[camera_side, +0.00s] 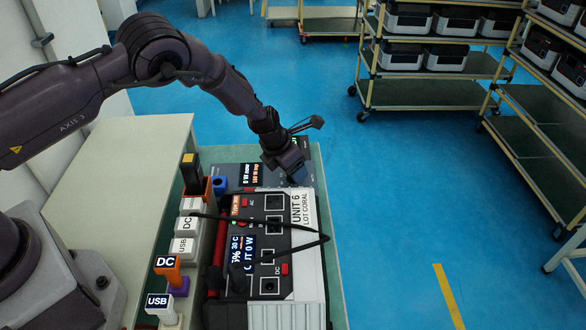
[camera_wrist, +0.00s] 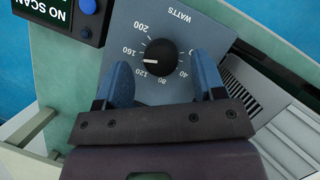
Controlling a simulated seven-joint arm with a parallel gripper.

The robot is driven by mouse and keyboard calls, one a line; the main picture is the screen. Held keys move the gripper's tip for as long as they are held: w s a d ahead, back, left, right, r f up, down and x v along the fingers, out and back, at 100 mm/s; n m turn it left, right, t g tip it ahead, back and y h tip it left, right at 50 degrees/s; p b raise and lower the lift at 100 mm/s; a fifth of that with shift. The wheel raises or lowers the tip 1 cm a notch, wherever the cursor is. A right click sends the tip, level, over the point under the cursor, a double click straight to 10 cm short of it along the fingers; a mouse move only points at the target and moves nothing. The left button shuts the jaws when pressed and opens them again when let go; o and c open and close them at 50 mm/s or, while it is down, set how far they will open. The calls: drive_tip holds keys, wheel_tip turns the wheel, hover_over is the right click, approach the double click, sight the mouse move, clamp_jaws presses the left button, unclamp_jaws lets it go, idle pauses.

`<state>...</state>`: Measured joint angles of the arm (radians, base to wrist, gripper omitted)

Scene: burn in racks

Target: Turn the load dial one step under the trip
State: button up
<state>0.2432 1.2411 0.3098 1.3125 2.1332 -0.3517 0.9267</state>
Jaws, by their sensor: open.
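The load dial (camera_wrist: 160,57) is a round black knob on a grey-blue panel (camera_wrist: 182,22) marked WATTS, with numbers from 0 to 200. Its white pointer faces left, between the 160 and 120 marks. My gripper (camera_wrist: 163,68) is open, with one blue finger on each side of the dial; I cannot tell whether they touch it. In the side view my gripper (camera_side: 298,178) is low over the load box, and the dial is hidden there. The load box display (camera_side: 253,172) seems to read 0 W now and 160 W trip.
The Unit 6 power station (camera_side: 305,255) stands in front of the load box, with a black cable looped over it. Labelled DC and USB plugs (camera_side: 167,270) stand at its left. A small NO SCAN screen (camera_wrist: 62,12) is near the panel. Racks (camera_side: 420,95) stand farther back.

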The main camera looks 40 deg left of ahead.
drive_tip(key=shift+x, duration=0.85)
drive_tip(key=shift+c, duration=0.2)
drive_tip(key=c, duration=0.9)
drive_tip(key=shift+o, duration=0.2)
drive_tip(key=shift+d+n+y, duration=0.15)
drive_tip(key=shift+n+y, duration=0.35)
drive_tip(key=shift+n, duration=0.6)
drive_tip(key=shift+n+y, duration=0.5)
drive_tip(key=shift+n, duration=0.8)
drive_tip(key=o, duration=0.9)
